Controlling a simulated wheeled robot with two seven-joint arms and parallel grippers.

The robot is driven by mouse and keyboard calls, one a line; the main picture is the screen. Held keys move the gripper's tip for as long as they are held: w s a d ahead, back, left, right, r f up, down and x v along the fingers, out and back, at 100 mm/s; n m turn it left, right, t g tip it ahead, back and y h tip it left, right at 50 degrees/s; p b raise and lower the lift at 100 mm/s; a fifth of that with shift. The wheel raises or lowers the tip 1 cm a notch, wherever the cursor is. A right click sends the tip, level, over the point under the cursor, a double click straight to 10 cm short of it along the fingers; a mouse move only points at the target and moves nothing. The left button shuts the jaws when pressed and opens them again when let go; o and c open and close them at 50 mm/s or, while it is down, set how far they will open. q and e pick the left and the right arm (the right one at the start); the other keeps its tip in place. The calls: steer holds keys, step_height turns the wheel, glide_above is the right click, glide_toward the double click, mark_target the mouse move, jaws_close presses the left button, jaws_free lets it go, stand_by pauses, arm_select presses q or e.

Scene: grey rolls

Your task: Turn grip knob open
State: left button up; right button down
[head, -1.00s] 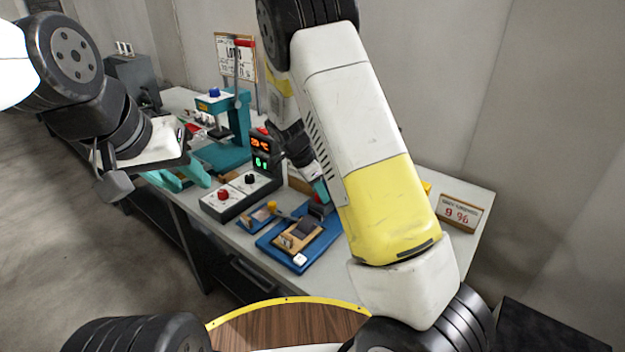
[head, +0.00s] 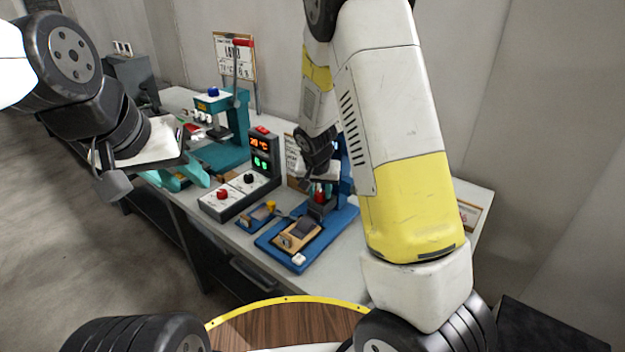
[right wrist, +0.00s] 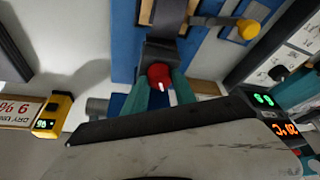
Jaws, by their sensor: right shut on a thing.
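The red grip knob (right wrist: 158,77) sits on a dark grey block in the right wrist view, with a white mark on its face. It also shows in the head view (head: 320,197) at the back of the blue base plate. My right gripper (right wrist: 160,92) has its teal fingers on either side of the red knob and is shut on it. In the head view my right gripper (head: 320,184) is above the block, its fingers mostly hidden. My left gripper (head: 182,174) is empty at the left edge of the bench, its teal fingers apart.
The blue base plate (head: 290,262) carries a wooden block and a white button. A control box (head: 228,199) with red and black knobs and a lit display (head: 261,152) stand left of it. A teal press (head: 238,120) is behind. A yellow-handled lever (right wrist: 246,29) is close to the block.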

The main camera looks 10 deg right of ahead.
steer(key=shift+d+n+y, duration=0.1)
steer(key=shift+n+y, duration=0.6)
steer(key=shift+n, duration=0.9)
steer(key=c, duration=1)
jaws_free()
steer(key=shift+v, duration=3.95)
